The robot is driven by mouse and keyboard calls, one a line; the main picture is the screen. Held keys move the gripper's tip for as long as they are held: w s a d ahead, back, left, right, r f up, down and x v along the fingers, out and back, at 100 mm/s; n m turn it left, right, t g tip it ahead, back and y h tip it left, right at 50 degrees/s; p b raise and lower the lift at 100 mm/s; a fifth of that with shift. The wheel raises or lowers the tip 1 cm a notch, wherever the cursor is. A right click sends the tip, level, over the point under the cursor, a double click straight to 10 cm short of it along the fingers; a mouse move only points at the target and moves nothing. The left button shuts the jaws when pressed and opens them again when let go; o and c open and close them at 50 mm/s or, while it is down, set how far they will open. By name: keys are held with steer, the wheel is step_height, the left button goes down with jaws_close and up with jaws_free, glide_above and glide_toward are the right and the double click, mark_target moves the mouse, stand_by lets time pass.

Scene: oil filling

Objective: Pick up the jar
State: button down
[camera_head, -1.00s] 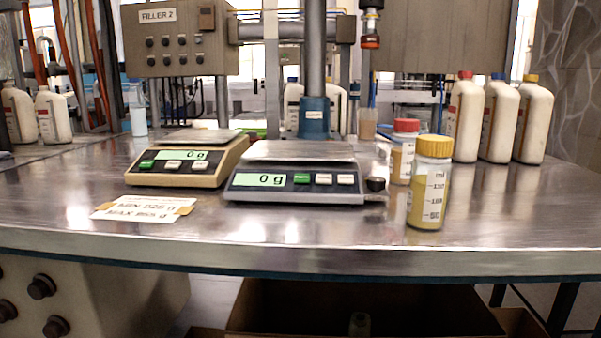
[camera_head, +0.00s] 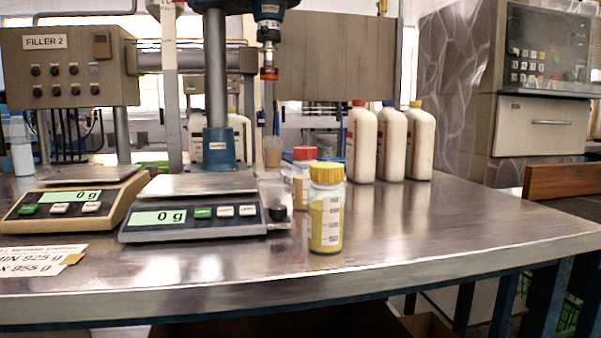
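A clear jar (camera_head: 326,210) with a yellow lid and yellow contents stands upright on the metal table, near its front edge and right of the dark scale. It has printed volume marks. A second jar (camera_head: 301,180) with a red lid stands close behind it to the left, partly hidden by the yellow-lidded jar. The task does not say which jar is meant. My gripper is not in view.
Two scales, a dark one (camera_head: 185,213) and a beige one (camera_head: 72,198), both read 0 g. Several white bottles (camera_head: 392,145) stand at the back. A filler column (camera_head: 217,90) rises behind the scales. The metal table (camera_head: 470,215) is clear to the right. A paper label lies front left.

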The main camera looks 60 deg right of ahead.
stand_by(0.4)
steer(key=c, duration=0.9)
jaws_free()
